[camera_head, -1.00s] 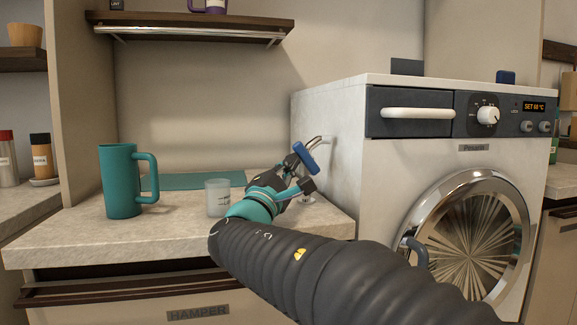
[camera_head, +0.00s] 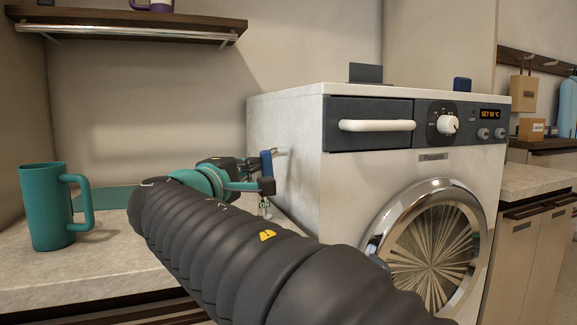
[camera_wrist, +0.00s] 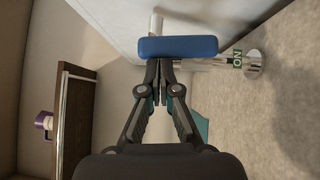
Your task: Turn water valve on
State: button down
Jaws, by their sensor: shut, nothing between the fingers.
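The water valve's blue handle (camera_head: 266,163) stands upright beside the washing machine's left side in the head view. In the wrist view the blue handle (camera_wrist: 178,47) lies in line with the metal pipe, just beyond my fingertips. A green "ON" label (camera_wrist: 238,60) shows at the pipe's foot, and also below the handle in the head view (camera_head: 265,203). My gripper (camera_wrist: 158,66) is shut and empty, its tips at or very near the handle's near face; I cannot tell whether they touch. In the head view my gripper (camera_head: 256,184) partly hides the valve.
The white washing machine (camera_head: 285,146) stands close on the right of the valve. A teal mug (camera_head: 45,215) stands on the counter (camera_head: 60,275) at left. A shelf (camera_head: 130,26) hangs above. A teal mat (camera_head: 105,198) lies at the back of the counter.

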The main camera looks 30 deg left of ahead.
jog(key=shift+w+d+r, duration=0.15)
jog(key=shift+w+d, duration=0.05)
dwell(0.4)
jog(key=shift+s, duration=0.1)
